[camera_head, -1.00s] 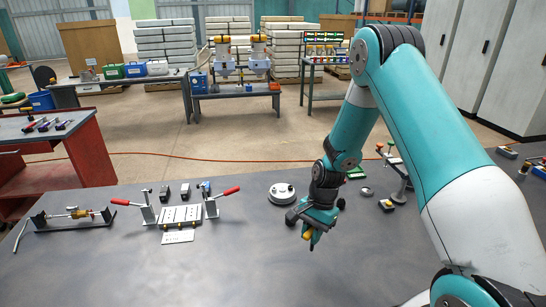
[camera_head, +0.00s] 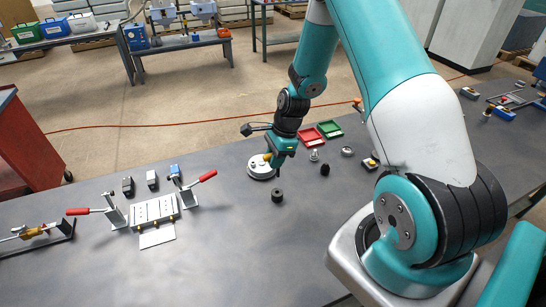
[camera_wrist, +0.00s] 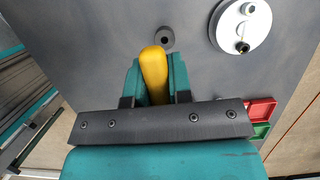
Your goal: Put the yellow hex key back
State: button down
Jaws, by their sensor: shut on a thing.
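My gripper (camera_wrist: 154,82) is shut on the yellow hex key (camera_wrist: 154,70), with its thick yellow handle between the two teal fingers. The key's shaft cannot be made out in the wrist view. In the head view my gripper (camera_head: 279,160) is above the table, beside the round white base (camera_head: 257,173), and a bit of yellow shows at it. A small black cylinder (camera_head: 277,197) stands on the table in front. In the wrist view a black cylinder (camera_wrist: 166,35) with a central hole lies just beyond the handle, and the white base (camera_wrist: 228,38) is at upper right.
A red tray (camera_head: 307,138) and a green tray (camera_head: 331,130) lie behind my gripper. Another black knob (camera_head: 325,170) stands to the right. A clamp fixture (camera_head: 155,211) with red handles is at left. The front middle of the table is clear.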

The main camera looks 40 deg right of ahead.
jog(key=shift+d+b+x, duration=0.2)
jog(key=shift+b+x, duration=0.5)
jog(key=shift+x, duration=0.25)
jog(key=shift+d+b+x, duration=0.2)
jog(key=shift+b+x, duration=0.45)
jog(key=shift+x, duration=0.3)
jog(key=shift+d+b+x, duration=0.25)
jog(key=shift+b+x, duration=0.45)
jog(key=shift+x, duration=0.2)
jog(key=shift+s+f+b, duration=0.2)
jog(key=shift+f+b, duration=1.05)
jog(key=shift+f, duration=1.1)
jog(key=c, duration=1)
grip_release()
jog(key=shift+o, duration=0.2)
jog(key=shift+r, duration=0.15)
jog(key=b+v, duration=0.2)
jog(key=v, duration=1.5)
jog(key=shift+s+d+b, duration=0.1)
jog(key=shift+d+b, duration=0.1)
jog(key=shift+b, duration=0.2)
jog(key=shift+a+r, duration=0.1)
